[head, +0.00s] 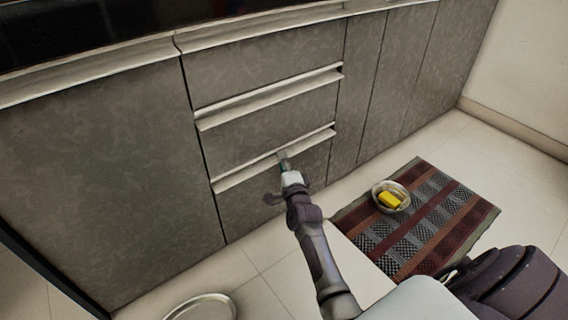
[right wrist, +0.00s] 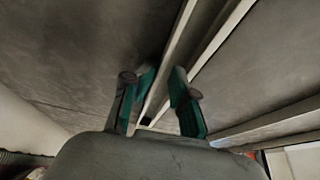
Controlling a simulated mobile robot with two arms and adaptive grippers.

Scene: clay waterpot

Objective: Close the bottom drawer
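The bottom drawer (head: 243,207) has a grey stone-patterned front in the lower cabinet, with a long pale handle ledge (head: 245,174) along its top edge. It looks close to flush with the fronts around it; I cannot tell whether a small gap is left. My right gripper (head: 284,160) is at the middle of this ledge, in front of the drawer. In the right wrist view its two teal fingers (right wrist: 163,78) are apart, with a pale rail (right wrist: 172,50) running behind and between them. Contact is unclear. My left gripper is not in view.
Another drawer (head: 265,125) with a pale ledge is above. Grey cabinet doors (head: 105,190) flank the drawers. A striped mat (head: 430,225) lies on the tiled floor at right, with a bowl (head: 378,189) holding a yellow sponge (head: 389,200). A round metal dish (head: 203,297) is at the bottom.

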